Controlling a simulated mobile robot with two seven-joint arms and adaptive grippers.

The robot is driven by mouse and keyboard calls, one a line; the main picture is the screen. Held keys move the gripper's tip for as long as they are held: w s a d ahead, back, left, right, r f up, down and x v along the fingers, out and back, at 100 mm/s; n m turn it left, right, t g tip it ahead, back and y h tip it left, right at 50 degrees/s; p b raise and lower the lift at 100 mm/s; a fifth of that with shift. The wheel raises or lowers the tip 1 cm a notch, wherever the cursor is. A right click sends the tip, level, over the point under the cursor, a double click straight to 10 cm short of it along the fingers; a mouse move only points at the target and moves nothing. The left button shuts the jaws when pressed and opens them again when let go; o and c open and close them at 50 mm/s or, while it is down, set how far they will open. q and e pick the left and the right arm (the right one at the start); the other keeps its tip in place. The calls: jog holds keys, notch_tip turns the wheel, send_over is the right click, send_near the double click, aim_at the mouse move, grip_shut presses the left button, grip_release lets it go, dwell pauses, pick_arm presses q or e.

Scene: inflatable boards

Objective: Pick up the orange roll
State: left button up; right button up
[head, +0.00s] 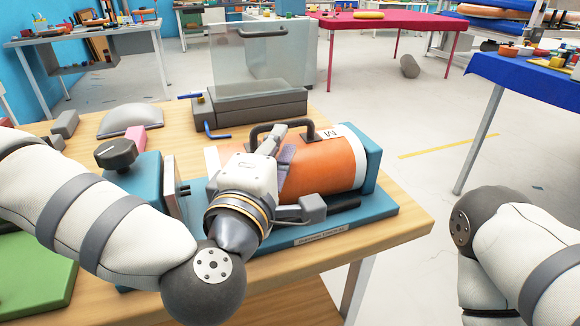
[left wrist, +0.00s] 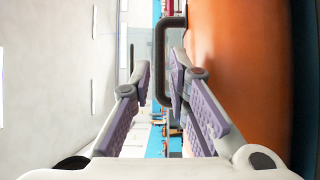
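The orange roll (head: 325,166) lies on its side on a blue stand (head: 375,210) at the front of the wooden table. It has a white band marked "M" and a dark handle (head: 262,132) along its top. My left gripper (head: 283,145) is at the roll's near side, covering part of it. In the left wrist view, my left gripper (left wrist: 160,78) has its fingers apart. The roll (left wrist: 235,75) fills the right side there, and the handle (left wrist: 160,45) shows beyond and between the fingertips; contact is unclear. My right gripper is out of view.
A blue block with a dark knob (head: 117,153) stands left of the roll. A grey box with a clear panel (head: 258,103) is behind it. A green board (head: 35,270) lies front left. Open floor (head: 420,180) lies beyond the table's right edge.

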pick_arm(q)
jog(key=x, duration=0.3)
jog(key=a+x, duration=0.1)
jog(key=x, duration=0.1)
jog(key=shift+w+d, duration=0.1)
jog(key=shift+w, duration=0.3)
jog(key=shift+w+d, duration=0.2)
jog(key=shift+w, duration=0.25)
grip_shut()
jog(key=shift+r, duration=0.15)
